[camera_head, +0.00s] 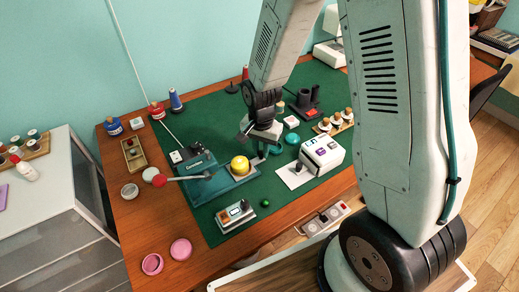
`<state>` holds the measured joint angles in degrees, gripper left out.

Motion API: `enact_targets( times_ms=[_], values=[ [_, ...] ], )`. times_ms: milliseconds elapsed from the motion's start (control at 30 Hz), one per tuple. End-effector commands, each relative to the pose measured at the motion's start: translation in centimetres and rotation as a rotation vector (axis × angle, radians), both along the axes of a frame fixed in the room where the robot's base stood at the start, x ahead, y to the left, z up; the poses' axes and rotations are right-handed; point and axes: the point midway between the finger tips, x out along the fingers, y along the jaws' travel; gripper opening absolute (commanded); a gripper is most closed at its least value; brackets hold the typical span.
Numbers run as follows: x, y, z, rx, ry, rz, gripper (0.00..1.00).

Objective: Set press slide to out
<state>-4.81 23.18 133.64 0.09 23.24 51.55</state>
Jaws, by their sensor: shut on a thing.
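The press appears to be the teal device (212,187) on the green mat. It has a yellow dome (240,164) at its right and a grey lever with a red knob (159,180) reaching left. My gripper (262,146) points down behind and right of the yellow dome. It is shut on a small grey part at the press's right end, apparently the slide. The fingertips and the held part are small and partly hidden, so how far the slide is out cannot be told.
A white box with buttons (322,150) stands close right of the press. A small button unit (235,214) and a green ball (265,203) lie in front. Pink round tins (181,249) sit on the bare front left wood.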

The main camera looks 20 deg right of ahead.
Motion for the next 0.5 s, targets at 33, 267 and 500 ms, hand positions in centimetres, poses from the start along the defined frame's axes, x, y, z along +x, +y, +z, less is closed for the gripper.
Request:
enact_targets(
  times_ms=[33,267,500],
  values=[
    [0.11,-0.16,0.05,-0.001,-0.004,-0.001,0.00],
    [0.08,-0.47,0.05,-0.001,-0.004,-0.006,0.32],
    [0.03,-0.16,0.03,-0.001,-0.002,-0.002,0.41]
  ],
)
